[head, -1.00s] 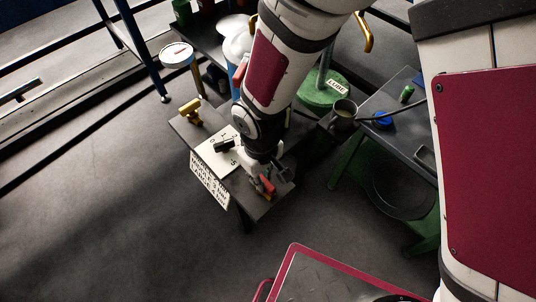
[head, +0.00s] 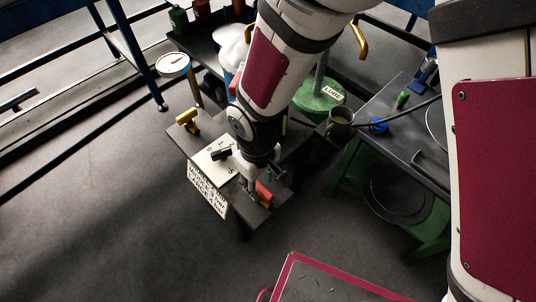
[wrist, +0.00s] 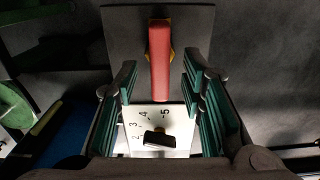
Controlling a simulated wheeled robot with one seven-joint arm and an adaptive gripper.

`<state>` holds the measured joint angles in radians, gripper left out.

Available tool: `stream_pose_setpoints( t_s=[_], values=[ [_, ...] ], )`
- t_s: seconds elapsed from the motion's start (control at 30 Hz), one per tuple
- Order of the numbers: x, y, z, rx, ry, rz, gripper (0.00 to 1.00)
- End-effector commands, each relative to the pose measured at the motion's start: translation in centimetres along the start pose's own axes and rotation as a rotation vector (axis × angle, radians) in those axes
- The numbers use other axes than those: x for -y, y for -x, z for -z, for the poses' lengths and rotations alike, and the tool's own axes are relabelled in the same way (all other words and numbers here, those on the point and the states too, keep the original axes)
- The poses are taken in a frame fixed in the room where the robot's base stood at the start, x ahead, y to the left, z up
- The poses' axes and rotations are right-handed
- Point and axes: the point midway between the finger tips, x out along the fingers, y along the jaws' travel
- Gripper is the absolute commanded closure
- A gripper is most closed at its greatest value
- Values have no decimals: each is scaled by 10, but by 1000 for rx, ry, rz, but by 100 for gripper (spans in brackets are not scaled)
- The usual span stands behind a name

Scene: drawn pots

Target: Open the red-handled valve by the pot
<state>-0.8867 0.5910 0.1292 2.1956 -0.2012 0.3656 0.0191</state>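The red handle (wrist: 159,62) of the valve points straight down the wrist view, over a yellow part on a dark plate. In the head view the red handle (head: 264,191) shows near the front corner of the low dark bench. My gripper (wrist: 160,82) is open, with one finger on each side of the handle's near part. Gaps show between the handle and both fingers; the depth between them is hard to judge. A blue and white vessel (head: 234,45), possibly the pot, is partly hidden behind my arm.
A white numbered plate with a black knob (wrist: 160,139) lies close to the handle. A yellow tap (head: 187,119) and a round gauge (head: 173,64) stand to the left. A dark table (head: 402,132) is at right. Open floor lies in front.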

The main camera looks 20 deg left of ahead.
Motion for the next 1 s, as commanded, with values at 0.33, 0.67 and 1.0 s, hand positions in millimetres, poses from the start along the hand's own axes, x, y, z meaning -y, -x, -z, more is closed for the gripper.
stream_pose_setpoints(
  t_s=[0.33, 0.67, 1.0],
  values=[
    [-1, 70, 1, -5, -2, -2, 63],
    [0, 102, 0, -1, -1, 0, 63],
    [-1, 103, -1, -1, -4, -1, 63]
  ],
)
